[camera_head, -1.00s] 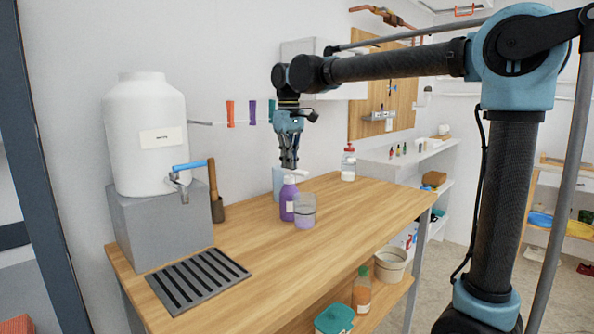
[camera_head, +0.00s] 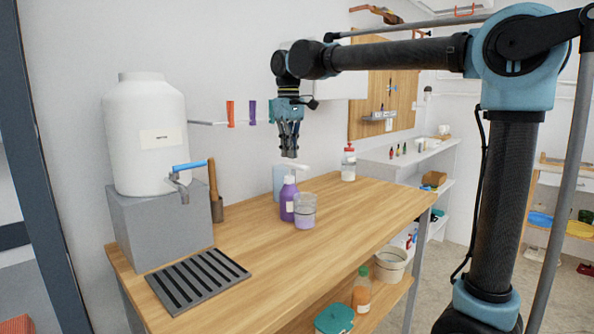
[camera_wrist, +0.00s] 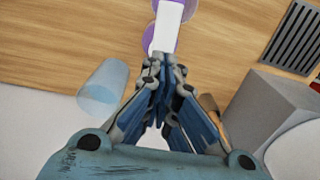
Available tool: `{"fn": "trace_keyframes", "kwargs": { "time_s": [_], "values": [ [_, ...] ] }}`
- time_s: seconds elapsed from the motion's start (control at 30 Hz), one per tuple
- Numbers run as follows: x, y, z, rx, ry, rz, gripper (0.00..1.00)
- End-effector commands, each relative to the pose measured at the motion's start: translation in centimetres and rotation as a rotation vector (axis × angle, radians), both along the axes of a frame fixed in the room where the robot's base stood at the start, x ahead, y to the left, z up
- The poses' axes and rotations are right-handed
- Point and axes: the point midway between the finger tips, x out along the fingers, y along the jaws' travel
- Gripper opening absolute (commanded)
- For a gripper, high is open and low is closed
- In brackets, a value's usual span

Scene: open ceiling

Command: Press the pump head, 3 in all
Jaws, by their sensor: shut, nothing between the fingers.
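A purple pump bottle (camera_head: 288,204) stands upright on the wooden table with its white pump head (camera_head: 300,168) on top. In the wrist view the white pump head (camera_wrist: 169,22) lies just beyond my fingertips, over the purple bottle (camera_wrist: 148,40). My gripper (camera_head: 289,154) is shut and empty, pointing down just above the pump head, with what looks like a small gap. It also shows in the wrist view (camera_wrist: 161,62). A clear cup (camera_head: 305,212) with lavender liquid stands right beside the bottle.
A light blue cup (camera_head: 279,180) stands behind the bottle. A white tank (camera_head: 145,135) with a blue-handled tap sits on a grey block (camera_head: 160,230) at left, near a slotted drain tray (camera_head: 197,281). A red-capped bottle (camera_head: 348,165) stands at the back. The right tabletop is clear.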

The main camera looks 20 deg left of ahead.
Motion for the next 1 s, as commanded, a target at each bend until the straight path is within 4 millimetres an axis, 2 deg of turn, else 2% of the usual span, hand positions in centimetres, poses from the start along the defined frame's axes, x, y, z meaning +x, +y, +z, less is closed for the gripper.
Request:
{"fn": "trace_keyframes", "kwargs": {
  "time_s": [0.47, 1.0],
  "values": [
    [0.0, 0.0, 0.1, 0.0, 0.0, 0.0, 0.0],
    [0.0, 0.0, 4.2, 0.0, 0.0, 0.0, 0.0]
  ]
}}
